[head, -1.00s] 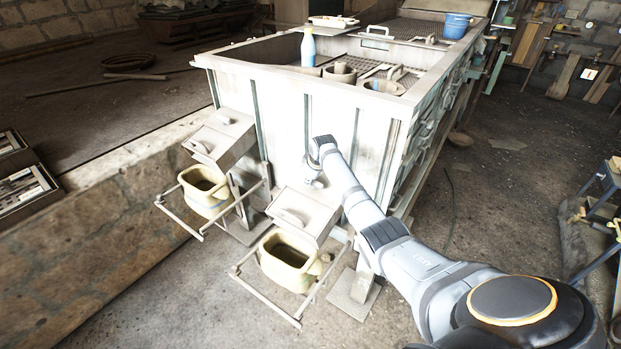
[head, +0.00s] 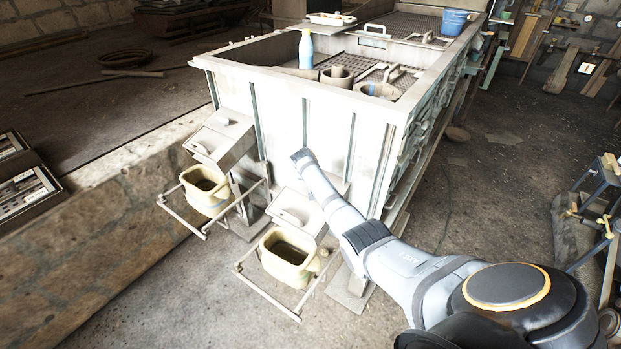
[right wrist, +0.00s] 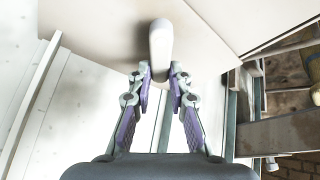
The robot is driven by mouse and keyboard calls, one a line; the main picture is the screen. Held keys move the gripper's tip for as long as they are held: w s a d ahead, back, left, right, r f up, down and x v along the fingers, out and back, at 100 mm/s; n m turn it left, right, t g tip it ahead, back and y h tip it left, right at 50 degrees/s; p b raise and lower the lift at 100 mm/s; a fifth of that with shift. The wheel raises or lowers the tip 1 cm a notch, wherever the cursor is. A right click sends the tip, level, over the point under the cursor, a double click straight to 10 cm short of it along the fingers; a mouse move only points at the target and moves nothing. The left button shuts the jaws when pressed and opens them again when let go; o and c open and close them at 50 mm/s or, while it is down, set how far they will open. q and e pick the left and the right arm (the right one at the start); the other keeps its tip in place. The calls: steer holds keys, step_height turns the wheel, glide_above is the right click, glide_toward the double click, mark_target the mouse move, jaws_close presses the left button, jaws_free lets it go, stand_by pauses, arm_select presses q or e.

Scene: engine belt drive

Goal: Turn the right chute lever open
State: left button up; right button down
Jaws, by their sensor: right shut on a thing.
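The right chute (head: 300,207) is a pale sloped box on the front of the big tank, above a yellowish bin. My right arm reaches across the tank front beside it. My right gripper is hidden behind my arm in the head view. In the right wrist view my right gripper (right wrist: 160,76) has its fingertips closed on the sides of a pale, rounded lever (right wrist: 160,42), at its near end. The lever stands against a beige plate. My left gripper is not in view.
The right bin (head: 286,258) hangs in a rail frame below the chute. The left chute (head: 221,138) and left bin (head: 206,190) stand to the left.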

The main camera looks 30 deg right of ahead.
steer(key=m+b, duration=0.1)
steer(key=m, duration=0.1)
steer(key=m+h+b, duration=0.1)
steer(key=shift+s+d+f+m+g, duration=0.15)
steer(key=shift+f+m+g, duration=0.05)
steer(key=shift+m+g, duration=0.2)
steer(key=m+g+b, duration=0.1)
steer(key=m+b, duration=0.1)
steer(key=shift+s+m+h+b, duration=0.1)
steer(key=shift+m+h+b, duration=0.2)
steer(key=shift+m+h, duration=0.1)
steer(key=shift+s+d+r+m+b, duration=0.1)
steer(key=shift+r+m+b, duration=0.05)
steer(key=shift+m+b, duration=0.5)
steer(key=shift+g, duration=0.3)
steer(key=c, duration=1.2)
jaws_free()
steer(key=shift+r, duration=0.15)
